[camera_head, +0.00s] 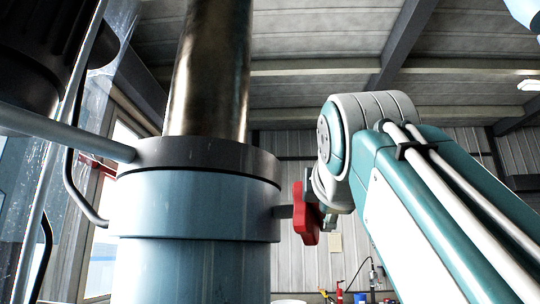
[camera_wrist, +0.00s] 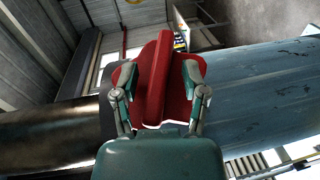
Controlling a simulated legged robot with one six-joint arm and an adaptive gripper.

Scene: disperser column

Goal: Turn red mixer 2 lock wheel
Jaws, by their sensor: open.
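The red lock wheel (camera_head: 304,214) sticks out from the right side of the blue-grey column (camera_head: 195,205) on a short dark stem. In the wrist view the red wheel (camera_wrist: 155,62) is a rounded disc with a raised bar across its middle. My gripper (camera_wrist: 158,78) is open, with one finger on each side of the raised bar, in front of the disc. A gap shows between the bar and each finger. Whether the fingertips touch the disc cannot be told. In the head view my gripper (camera_head: 326,216) is small and partly hidden at the wheel's right.
A shiny metal shaft (camera_head: 210,70) rises from the dark collar (camera_head: 200,155) of the column. A grey pipe (camera_head: 70,135) meets the collar from the left. A red extinguisher (camera_head: 340,294) stands far back by the wall.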

